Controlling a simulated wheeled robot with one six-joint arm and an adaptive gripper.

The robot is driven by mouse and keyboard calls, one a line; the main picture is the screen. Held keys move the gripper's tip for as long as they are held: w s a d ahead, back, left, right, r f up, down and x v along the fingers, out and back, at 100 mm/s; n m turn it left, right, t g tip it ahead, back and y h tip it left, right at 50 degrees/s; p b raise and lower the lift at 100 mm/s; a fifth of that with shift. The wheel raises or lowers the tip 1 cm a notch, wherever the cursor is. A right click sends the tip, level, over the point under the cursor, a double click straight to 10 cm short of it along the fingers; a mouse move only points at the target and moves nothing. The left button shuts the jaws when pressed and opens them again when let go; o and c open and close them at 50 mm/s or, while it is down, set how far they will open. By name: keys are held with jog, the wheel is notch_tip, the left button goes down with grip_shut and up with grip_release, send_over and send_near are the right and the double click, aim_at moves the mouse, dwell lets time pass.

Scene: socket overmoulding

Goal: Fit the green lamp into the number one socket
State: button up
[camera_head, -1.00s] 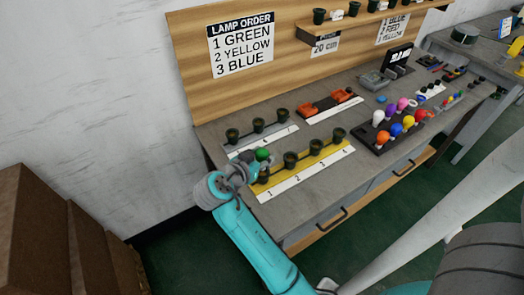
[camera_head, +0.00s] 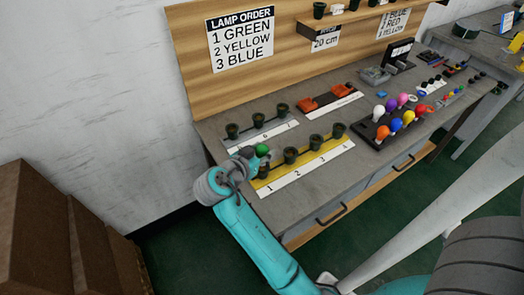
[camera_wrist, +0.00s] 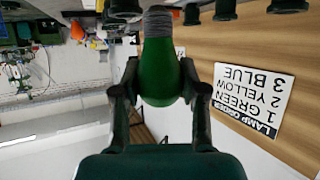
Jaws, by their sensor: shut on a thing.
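The green lamp (camera_head: 262,150) is in my gripper (camera_head: 252,154), above the left end of the yellow strip. In the wrist view the lamp (camera_wrist: 160,80) sits between the two fingers (camera_wrist: 160,92), its grey threaded base pointing away from the palm. The number one socket (camera_head: 263,171) is a dark cup at the strip's left end, just below the lamp and partly hidden by my gripper. The lamp appears apart from it; the exact gap cannot be told. The yellow strip (camera_head: 325,158) also carries sockets two (camera_head: 290,155), three (camera_head: 315,141) and four (camera_head: 338,130).
A white strip with several dark sockets (camera_head: 258,121) lies behind. Orange parts (camera_head: 325,98) lie beyond it. A black rack with coloured lamps (camera_head: 395,124) stands to the right. The lamp order sign (camera_head: 241,42) hangs on the wooden backboard. Bare bench lies right of the yellow strip.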

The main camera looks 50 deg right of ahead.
jog(key=shift+f, duration=1.25)
dwell(0.5)
jog(key=o, duration=1.1)
jog(key=shift+a, duration=0.1)
jog(key=v, duration=1.2)
jog(key=shift+w, duration=0.1)
